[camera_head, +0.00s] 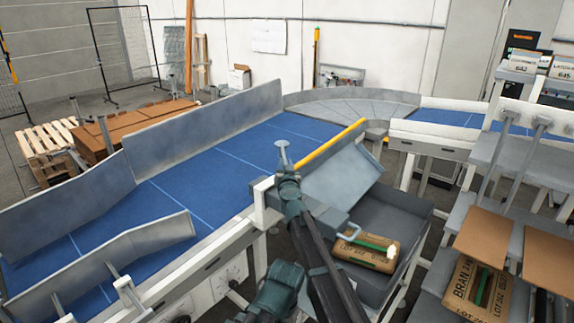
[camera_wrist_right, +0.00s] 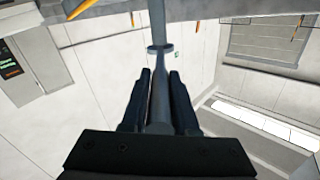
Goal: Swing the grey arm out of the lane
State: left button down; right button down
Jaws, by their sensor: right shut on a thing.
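My right gripper (camera_head: 286,176) is shut on an upright grey handle (camera_head: 283,152) at the near side of the blue conveyor lane (camera_head: 200,175). In the right wrist view the handle (camera_wrist_right: 159,75) runs between the two fingers, with a collar beyond them. It reaches a grey beam (camera_wrist_right: 230,10) with orange-yellow marks at the top, which looks like the grey arm. In the head view a yellow-edged bar (camera_head: 330,146) runs from beside the gripper toward the far right; whether it belongs to the arm is unclear. My left gripper is not in view.
A sloping grey panel (camera_head: 345,172) and a grey bin with a sack (camera_head: 366,255) lie right of my right arm. Grey guide walls (camera_head: 120,255) border the lane. Shelves with brown boards (camera_head: 487,236) stand at the right. The visible lane surface is bare.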

jog(key=shift+a, duration=0.1)
dwell(0.3)
jog(key=c, duration=0.7)
grip_release()
jog(key=shift+a, duration=0.15)
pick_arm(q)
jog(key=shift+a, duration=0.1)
